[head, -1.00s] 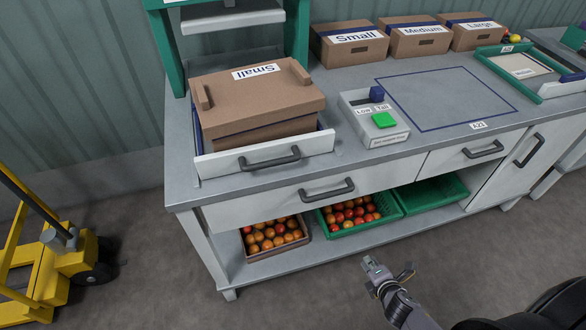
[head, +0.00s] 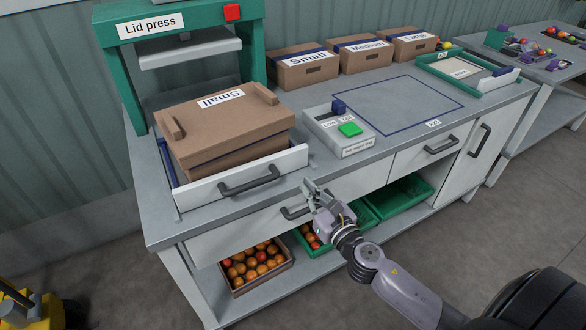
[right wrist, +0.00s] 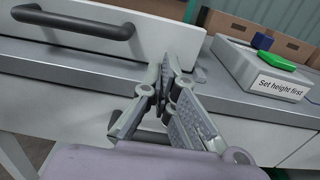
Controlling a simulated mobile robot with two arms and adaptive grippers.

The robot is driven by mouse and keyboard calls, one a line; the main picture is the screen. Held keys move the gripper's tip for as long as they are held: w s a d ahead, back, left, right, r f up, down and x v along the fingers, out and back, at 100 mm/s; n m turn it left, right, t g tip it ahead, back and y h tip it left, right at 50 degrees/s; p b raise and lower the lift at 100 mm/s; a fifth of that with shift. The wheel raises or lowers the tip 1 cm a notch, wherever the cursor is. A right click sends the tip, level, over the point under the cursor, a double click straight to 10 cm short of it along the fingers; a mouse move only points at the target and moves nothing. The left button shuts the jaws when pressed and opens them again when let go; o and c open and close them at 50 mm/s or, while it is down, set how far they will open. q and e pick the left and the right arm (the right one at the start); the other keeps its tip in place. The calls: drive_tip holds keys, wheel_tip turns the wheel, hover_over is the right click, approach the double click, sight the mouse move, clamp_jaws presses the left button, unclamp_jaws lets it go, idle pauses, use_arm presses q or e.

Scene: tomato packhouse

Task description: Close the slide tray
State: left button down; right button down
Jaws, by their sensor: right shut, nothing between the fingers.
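The slide tray (head: 284,168) is pulled out in front of the lid press (head: 160,85). It has a white front with a dark bar handle (head: 250,181), which also shows at the upper left of the right wrist view (right wrist: 75,22). A lidded brown box marked Small (head: 225,135) sits in the tray. My right gripper (head: 308,184) is shut and empty, just in front of the bench edge, right of the tray handle. In the right wrist view its fingertips (right wrist: 168,62) overlap the right part of the tray front; contact cannot be told. My left gripper is not in view.
A control box (head: 338,130) with a green button stands right of the tray. A drawer handle (head: 293,213) is partly behind my right gripper. Tomato crates (head: 283,270) stand on the lower shelf. Labelled boxes (head: 303,72) line the back.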

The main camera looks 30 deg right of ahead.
sight(289, 165)
drive_tip(key=w, duration=0.7)
drive_tip(key=shift+w+a+p, duration=0.15)
drive_tip(key=shift+w+p, duration=0.05)
drive_tip(key=shift+p, duration=0.2)
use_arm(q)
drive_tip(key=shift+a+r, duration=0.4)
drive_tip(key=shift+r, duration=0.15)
use_arm(e)
drive_tip(key=shift+w, duration=0.15)
drive_tip(key=w, duration=0.5)
drive_tip(key=shift+a+f, duration=0.1)
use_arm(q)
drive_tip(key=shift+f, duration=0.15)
use_arm(e)
drive_tip(key=shift+s, duration=0.15)
